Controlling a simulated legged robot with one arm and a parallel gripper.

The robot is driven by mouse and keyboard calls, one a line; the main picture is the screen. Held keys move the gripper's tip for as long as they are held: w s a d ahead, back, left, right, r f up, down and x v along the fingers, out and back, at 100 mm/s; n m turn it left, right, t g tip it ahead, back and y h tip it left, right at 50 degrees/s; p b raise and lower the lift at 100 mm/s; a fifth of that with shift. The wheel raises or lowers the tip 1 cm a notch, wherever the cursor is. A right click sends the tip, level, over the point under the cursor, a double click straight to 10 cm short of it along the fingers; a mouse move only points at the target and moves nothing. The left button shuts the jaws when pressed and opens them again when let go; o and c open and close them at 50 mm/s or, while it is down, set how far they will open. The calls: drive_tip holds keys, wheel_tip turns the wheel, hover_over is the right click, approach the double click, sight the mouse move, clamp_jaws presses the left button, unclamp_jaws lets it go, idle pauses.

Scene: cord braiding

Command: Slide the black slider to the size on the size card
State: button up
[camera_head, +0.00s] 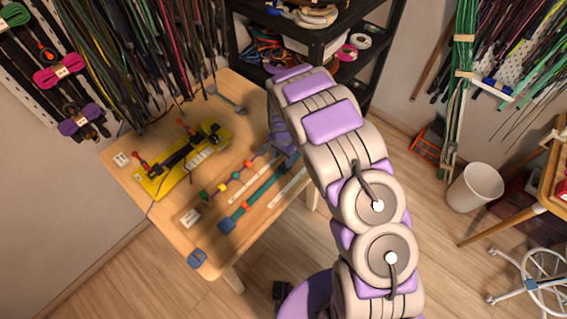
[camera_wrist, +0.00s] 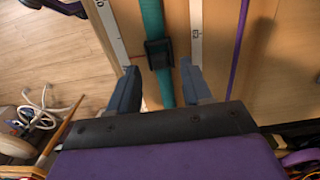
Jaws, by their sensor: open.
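The black slider (camera_wrist: 158,53) sits around a teal strap (camera_wrist: 152,20) in the wrist view. The strap also shows on the table in the head view (camera_head: 262,189). My gripper (camera_wrist: 159,66) is open, its blue-grey fingers on either side of the strap. The slider lies between and just beyond the fingertips, with a gap on both sides. In the head view my arm hides the slider. A small white card (camera_head: 190,217) lies near the table's front left edge; its print is too small to read.
White measuring strips (camera_wrist: 196,30) run along both sides of the strap. A yellow tool (camera_head: 185,165) and several coloured beads lie on the wooden table (camera_head: 160,225). A blue object (camera_head: 198,258) is at the front corner. Dark shelves (camera_head: 310,40) stand behind.

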sight(283, 164)
wheel_tip(283, 164, down, 3)
drive_tip(key=shift+a, duration=0.1)
drive_tip(key=shift+f, duration=0.4)
drive_tip(key=shift+d, duration=0.2)
drive_tip(key=shift+c, duration=0.4)
clamp_jaws()
drive_tip(key=shift+w+a, duration=0.1)
